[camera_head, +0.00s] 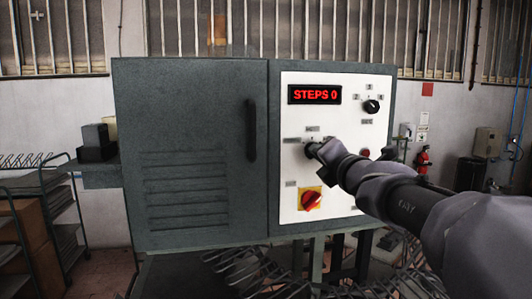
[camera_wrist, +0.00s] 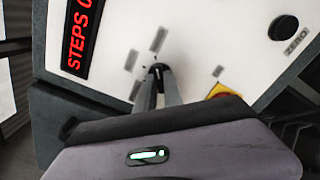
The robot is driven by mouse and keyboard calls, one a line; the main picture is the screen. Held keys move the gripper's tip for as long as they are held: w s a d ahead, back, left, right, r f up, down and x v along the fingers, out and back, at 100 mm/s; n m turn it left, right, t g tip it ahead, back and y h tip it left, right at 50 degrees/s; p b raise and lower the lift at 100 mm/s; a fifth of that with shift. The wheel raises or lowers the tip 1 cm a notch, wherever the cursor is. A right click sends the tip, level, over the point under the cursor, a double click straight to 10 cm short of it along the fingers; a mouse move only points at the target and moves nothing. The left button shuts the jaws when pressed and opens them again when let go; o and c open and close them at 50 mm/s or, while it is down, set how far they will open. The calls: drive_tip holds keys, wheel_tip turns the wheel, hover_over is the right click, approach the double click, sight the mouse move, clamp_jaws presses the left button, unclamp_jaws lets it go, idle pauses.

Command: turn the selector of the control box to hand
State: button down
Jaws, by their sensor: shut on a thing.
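The grey control box (camera_head: 193,150) has a white panel (camera_head: 290,100) on its right side, with a red display reading STEPS 0 (camera_head: 315,94). The selector (camera_wrist: 157,68) is a small dark knob among several small labels on the panel, too blurred to read. My gripper (camera_head: 313,150) reaches the panel from the right and is shut on the selector. In the wrist view both fingers (camera_wrist: 158,84) meet at the knob and hide much of it. Which label the selector points to cannot be told.
A black knob (camera_head: 371,106) is at the panel's upper right. A red rotary switch on a yellow plate (camera_head: 311,198) sits below my gripper, and a red button (camera_head: 365,153) lies close to my arm. A door handle (camera_head: 251,130) stands out to the left.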

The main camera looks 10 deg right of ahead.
drive_tip(key=c, duration=1.5)
unclamp_jaws()
drive_tip(key=shift+w+a, duration=0.1)
drive_tip(key=shift+w, duration=0.1)
drive_tip(key=shift+o, duration=0.2)
drive_tip(key=shift+s, duration=0.1)
drive_tip(key=s, duration=1.7)
drive_tip(key=shift+s, duration=0.2)
drive_tip(key=shift+f, duration=0.1)
